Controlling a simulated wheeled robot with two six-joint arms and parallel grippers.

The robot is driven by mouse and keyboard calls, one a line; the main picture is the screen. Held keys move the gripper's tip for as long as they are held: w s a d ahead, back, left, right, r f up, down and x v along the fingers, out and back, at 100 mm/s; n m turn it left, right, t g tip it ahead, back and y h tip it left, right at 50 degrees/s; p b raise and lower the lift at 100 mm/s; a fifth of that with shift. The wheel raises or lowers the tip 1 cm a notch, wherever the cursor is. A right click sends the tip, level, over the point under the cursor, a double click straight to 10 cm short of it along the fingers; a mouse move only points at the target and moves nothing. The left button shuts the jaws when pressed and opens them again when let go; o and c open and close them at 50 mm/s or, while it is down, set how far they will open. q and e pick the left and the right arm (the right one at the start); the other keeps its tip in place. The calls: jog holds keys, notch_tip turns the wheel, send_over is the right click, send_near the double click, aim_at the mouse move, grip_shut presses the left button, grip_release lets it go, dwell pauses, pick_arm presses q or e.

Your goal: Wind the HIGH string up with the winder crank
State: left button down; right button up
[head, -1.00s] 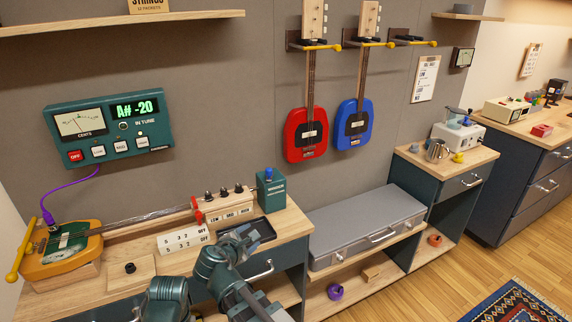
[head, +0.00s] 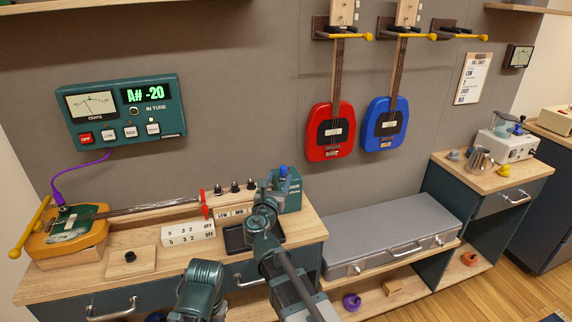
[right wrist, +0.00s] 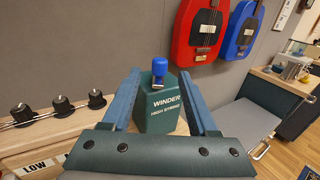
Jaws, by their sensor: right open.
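The winder (head: 291,190) is a teal box with a blue crank knob (head: 283,170), at the right end of the workbench. In the right wrist view the winder (right wrist: 158,118), lettered "WINDER HIGH STRING", and its upright blue knob (right wrist: 159,67) show between my fingers. My right gripper (right wrist: 159,78) is open, its fingers on either side of the knob with gaps; I cannot tell any contact. In the head view my right gripper (head: 272,188) partly hides the winder. The string (head: 150,205) runs from the orange-green instrument (head: 68,232). My left gripper is not seen.
The tuner (head: 122,112) on the wall reads "A# -20". Black knobs (head: 235,187) and a red piece (head: 204,204) stand left of the winder. White number blocks (head: 188,232) and a black tray (head: 236,240) lie in front. A grey case (head: 390,235) is at right.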

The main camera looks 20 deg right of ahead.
aim_at(284, 166)
jog(key=x, duration=0.9)
jog(key=shift+w+d, duration=0.2)
jog(key=shift+w, duration=0.15)
grip_shut()
